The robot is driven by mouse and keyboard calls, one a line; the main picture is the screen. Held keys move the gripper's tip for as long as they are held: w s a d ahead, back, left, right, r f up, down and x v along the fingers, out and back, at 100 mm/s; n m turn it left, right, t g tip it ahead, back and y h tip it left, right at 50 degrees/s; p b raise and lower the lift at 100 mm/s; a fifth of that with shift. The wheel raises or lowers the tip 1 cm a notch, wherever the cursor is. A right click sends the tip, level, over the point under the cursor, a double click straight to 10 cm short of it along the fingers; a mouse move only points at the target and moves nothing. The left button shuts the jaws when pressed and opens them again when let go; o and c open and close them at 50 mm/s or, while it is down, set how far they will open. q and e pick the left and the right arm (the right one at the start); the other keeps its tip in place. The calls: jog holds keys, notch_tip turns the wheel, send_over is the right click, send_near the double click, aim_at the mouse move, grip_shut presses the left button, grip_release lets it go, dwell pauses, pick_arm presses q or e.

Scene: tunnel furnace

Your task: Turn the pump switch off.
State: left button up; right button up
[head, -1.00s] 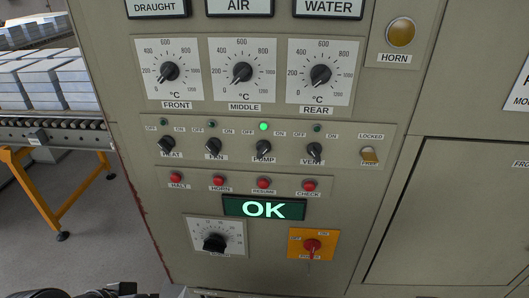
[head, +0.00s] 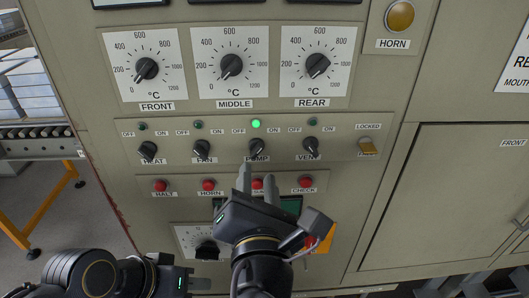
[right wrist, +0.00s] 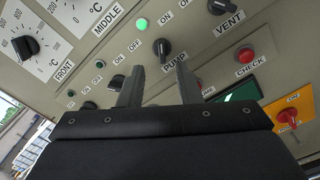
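The pump switch (head: 257,147) is a black knob on the control panel, and its pointer tilts up and right toward ON. The green pump lamp (head: 256,124) above it is lit. My right gripper (head: 257,176) is open and empty, just below the switch. In the right wrist view, the pump switch (right wrist: 162,48) lies beyond and between the two spread fingertips (right wrist: 160,67), with no contact visible. The gripper covers part of the PUMP label. My left gripper (head: 190,283) is low at the left; its fingers are not clear.
Heat (head: 148,149), fan (head: 203,148) and vent (head: 311,147) knobs flank the switch. Red buttons such as HALT (head: 160,186) and CHECK (head: 306,182) sit below. The right gripper hides most of the green display (head: 291,205). A conveyor (head: 35,140) stands at left.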

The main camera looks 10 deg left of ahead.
aim_at(258, 153)
jog(key=p+x, duration=0.1)
jog(key=x, duration=0.6)
jog(key=shift+f, duration=0.15)
grip_shut()
